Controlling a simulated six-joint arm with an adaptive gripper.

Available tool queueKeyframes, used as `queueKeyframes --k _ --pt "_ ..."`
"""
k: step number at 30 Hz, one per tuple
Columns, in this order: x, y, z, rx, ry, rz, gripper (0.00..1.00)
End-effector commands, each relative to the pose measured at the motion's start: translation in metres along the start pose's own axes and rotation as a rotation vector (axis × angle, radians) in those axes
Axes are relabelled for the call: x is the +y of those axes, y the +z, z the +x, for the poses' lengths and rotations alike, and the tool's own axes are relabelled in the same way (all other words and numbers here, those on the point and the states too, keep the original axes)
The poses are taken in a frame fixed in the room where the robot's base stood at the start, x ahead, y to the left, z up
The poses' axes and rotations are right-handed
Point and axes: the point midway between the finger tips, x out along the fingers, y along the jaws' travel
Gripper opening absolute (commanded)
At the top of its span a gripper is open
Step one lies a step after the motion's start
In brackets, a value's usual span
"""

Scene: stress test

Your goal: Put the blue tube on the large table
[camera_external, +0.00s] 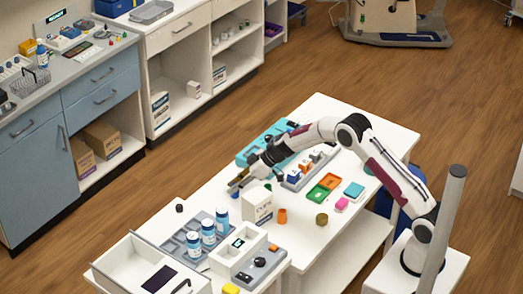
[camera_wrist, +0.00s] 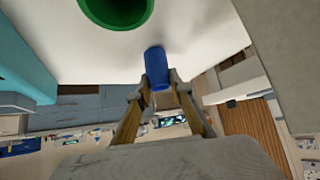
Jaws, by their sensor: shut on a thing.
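The blue tube (camera_wrist: 157,68) is a short plain cylinder in the wrist view. My gripper (camera_wrist: 160,82) is shut on it, with one finger on each side; the tube's far end sticks out past the fingertips over a white surface. In the external view my gripper (camera_external: 237,183) is low over the left edge of the large white table (camera_external: 385,135), beside a white box. A small blue patch (camera_external: 235,193) shows just under the fingers. I cannot tell whether the tube touches the table.
The white box (camera_external: 257,205), an orange cup (camera_external: 282,216) and green and orange trays (camera_external: 317,194) stand near my gripper. A grey rack (camera_external: 180,241) holds blue bottles. A round green thing (camera_wrist: 115,8) shows in the wrist view. The table's far right end is clear.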

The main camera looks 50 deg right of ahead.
Motion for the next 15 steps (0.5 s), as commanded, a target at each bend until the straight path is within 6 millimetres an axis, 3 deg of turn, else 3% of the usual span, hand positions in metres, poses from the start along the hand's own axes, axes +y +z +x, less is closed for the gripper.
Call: queueKeyframes --k 2,3,5,15 --pt "0.0000 0.0015 0.0014 0.000 0.000 0.000 0.06" --pt "0.0000 0.0015 0.0015 0.000 0.000 0.000 0.25" --pt "0.0000 0.0014 0.0014 0.000 0.000 0.000 0.37" --pt "0.0000 0.0010 0.0011 0.000 0.000 0.000 0.37"
